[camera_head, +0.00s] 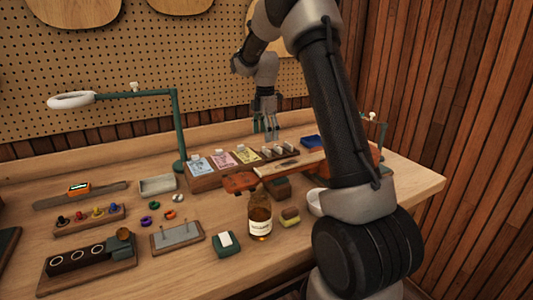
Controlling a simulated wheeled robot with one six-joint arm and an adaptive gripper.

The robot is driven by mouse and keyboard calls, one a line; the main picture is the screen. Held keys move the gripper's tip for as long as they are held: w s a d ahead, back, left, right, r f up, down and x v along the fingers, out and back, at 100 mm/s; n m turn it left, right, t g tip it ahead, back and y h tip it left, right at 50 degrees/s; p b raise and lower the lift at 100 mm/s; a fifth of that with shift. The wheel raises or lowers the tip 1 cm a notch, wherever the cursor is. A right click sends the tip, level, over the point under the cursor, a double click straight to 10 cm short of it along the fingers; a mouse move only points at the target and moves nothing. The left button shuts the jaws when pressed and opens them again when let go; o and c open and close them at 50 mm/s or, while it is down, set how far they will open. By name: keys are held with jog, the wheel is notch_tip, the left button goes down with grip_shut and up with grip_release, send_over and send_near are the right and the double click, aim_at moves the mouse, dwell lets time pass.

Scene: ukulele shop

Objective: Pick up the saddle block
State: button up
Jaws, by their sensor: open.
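My gripper (271,136) is open and points down at the back of the bench. Nothing shows between its fingers. Its fingertips appear just above or behind a low wooden rack with several small pale blocks (278,151); I cannot tell if they touch it. I cannot tell for sure which of these pale pieces is the saddle block. All are small in this view, and the rack pieces are partly hidden by the rack.
A ukulele neck (290,170) lies right of the middle, near an amber bottle (259,216). A wooden holder with coloured packets (222,159) adjoins the rack. A green lamp post (178,130) stands left of it. A pegboard (190,60) closes the back.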

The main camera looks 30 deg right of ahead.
aim_at(266, 149)
jog(key=f, duration=0.6)
jog(key=shift+d, duration=0.25)
jog(key=c, duration=0.9)
